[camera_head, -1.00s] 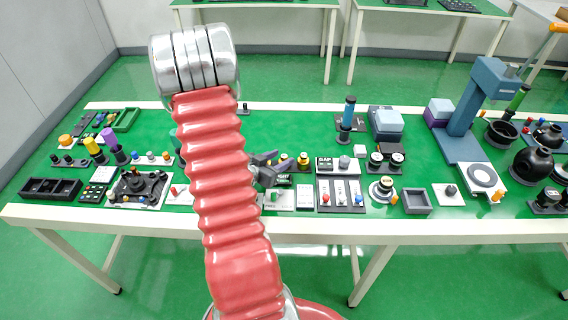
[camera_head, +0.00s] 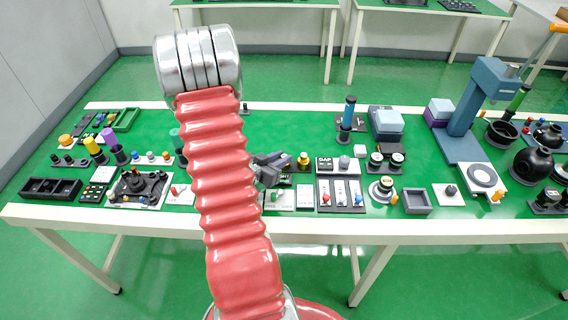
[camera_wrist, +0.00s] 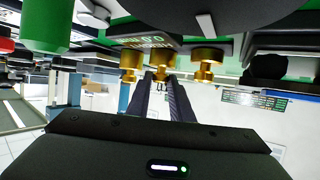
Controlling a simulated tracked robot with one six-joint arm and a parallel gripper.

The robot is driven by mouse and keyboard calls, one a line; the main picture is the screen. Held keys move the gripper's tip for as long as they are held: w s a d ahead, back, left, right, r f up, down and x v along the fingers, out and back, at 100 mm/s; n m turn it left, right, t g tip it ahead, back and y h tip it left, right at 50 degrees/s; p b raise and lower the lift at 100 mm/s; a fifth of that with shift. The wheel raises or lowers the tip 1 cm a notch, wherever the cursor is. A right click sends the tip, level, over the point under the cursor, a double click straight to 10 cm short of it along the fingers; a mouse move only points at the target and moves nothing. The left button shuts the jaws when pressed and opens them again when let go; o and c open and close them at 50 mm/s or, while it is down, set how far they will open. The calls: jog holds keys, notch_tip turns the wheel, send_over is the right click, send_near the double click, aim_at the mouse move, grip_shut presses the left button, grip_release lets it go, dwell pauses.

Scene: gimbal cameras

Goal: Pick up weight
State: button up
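Gold weights stand in a row on a dark labelled rack. In the wrist view, which looks upside down, I see a left weight (camera_wrist: 130,62), a middle weight (camera_wrist: 159,60) and a right weight (camera_wrist: 207,64). One gold weight (camera_head: 303,160) shows in the head view, just right of my gripper (camera_head: 273,166). In the wrist view my gripper (camera_wrist: 161,80) has its two fingers apart, with the middle weight in line between the fingertips. I cannot tell whether they touch it. My arm and gripper hide part of the rack in the head view.
Close by are a GAP display box (camera_head: 325,164), a panel of switches (camera_head: 340,194) and a small green-switch panel (camera_head: 279,199). A green cylinder (camera_wrist: 47,25) is near in the wrist view. Dense items fill the table's left side; green tabletop behind the rack is clear.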

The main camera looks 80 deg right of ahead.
grip_shut()
jog(key=shift+r, duration=0.15)
notch_tip(320, 180, up, 10)
dwell(0.9)
dwell(0.4)
